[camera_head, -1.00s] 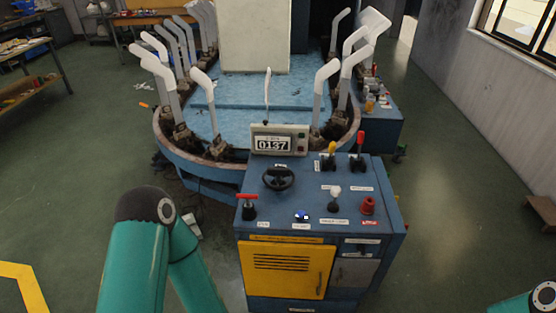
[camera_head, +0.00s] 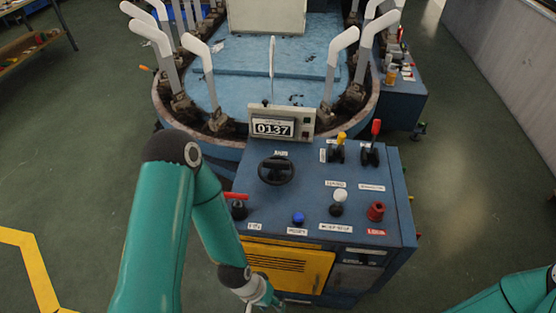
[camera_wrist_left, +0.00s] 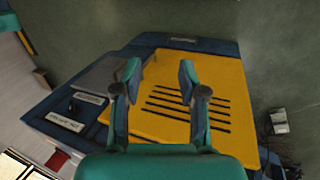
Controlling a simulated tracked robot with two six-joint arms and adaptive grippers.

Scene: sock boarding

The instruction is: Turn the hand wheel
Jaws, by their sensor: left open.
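The black hand wheel (camera_head: 277,169) stands on the sloped top of the blue control console (camera_head: 315,229), below the counter display reading 0137 (camera_head: 272,128). My left gripper (camera_head: 268,300) is low in front of the console, near the bottom edge of the head view and well below the wheel. In the left wrist view its two fingers (camera_wrist_left: 159,76) are apart with nothing between them, facing the yellow vented door (camera_wrist_left: 190,95). The wheel is not in the wrist view. My right arm shows only at the lower right; its gripper is out of view.
A red-handled valve (camera_head: 238,205) stands left of the blue button (camera_head: 298,218). A white-knobbed lever (camera_head: 339,198), a red button (camera_head: 376,211) and yellow (camera_head: 340,140) and red (camera_head: 375,130) levers stand right of the wheel. White sock forms (camera_head: 341,52) ring the machine behind.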

